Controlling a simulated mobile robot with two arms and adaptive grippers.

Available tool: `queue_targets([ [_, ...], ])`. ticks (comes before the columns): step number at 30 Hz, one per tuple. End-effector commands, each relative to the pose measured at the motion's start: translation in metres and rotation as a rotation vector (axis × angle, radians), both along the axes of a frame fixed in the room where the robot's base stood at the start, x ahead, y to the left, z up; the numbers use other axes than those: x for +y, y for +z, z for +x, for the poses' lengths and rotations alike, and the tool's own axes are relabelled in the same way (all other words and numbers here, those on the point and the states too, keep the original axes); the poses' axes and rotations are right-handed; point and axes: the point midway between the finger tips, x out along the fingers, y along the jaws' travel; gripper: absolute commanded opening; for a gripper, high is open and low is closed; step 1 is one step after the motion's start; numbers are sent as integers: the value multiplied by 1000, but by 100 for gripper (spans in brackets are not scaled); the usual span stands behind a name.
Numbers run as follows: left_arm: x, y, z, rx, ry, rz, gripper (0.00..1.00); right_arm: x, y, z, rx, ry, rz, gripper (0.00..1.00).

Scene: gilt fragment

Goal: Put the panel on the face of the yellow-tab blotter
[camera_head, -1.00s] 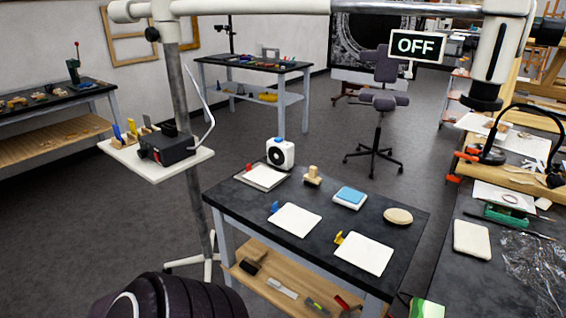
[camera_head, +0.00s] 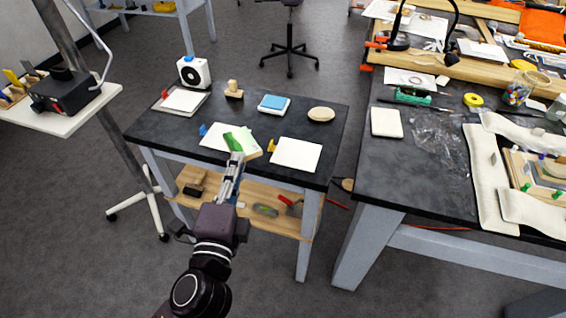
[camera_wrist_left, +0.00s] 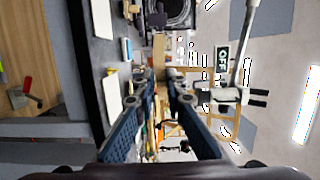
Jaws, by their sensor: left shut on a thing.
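The yellow-tab blotter is a white pad (camera_head: 299,155) with a yellow tab (camera_head: 271,145) at its left corner, lying at the front right of the small black table. My left gripper (camera_head: 237,157) is shut on the panel (camera_head: 243,142), a small tilted piece with a green face and pale wood edge. The panel is left of the yellow-tab blotter and in front of the blue-tab blotter (camera_head: 212,138), partly covering it in view. In the left wrist view, the left fingers (camera_wrist_left: 161,74) are close together with a tan edge between their tips. My right gripper is not in view.
The small black table (camera_head: 240,112) also holds a red-tab blotter (camera_head: 181,101), a white boxy device (camera_head: 196,71), a wooden block (camera_head: 234,90), a blue-topped pad (camera_head: 273,104) and an oval cream piece (camera_head: 321,114). A bigger workbench (camera_head: 430,170) stands to the right.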

Motion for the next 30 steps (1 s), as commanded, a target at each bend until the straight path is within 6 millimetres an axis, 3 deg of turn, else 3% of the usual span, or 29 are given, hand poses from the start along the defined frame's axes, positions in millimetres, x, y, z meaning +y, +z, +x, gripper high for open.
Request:
queue_targets([
  [1,-19,25,13,-11,-35,-6,0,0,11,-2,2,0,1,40],
  [6,-67,63,34,-7,-143,-3,0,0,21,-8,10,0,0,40],
  [9,-84,75,39,-4,-182,0,0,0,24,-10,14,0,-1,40],
  [12,-92,75,41,0,-201,1,0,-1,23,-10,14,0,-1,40],
  [16,-93,49,41,8,-204,2,0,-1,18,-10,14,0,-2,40],
  [27,-93,-51,41,7,-202,1,0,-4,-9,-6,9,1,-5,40],
  [30,-93,-67,41,5,-204,0,0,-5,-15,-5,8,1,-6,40],
])
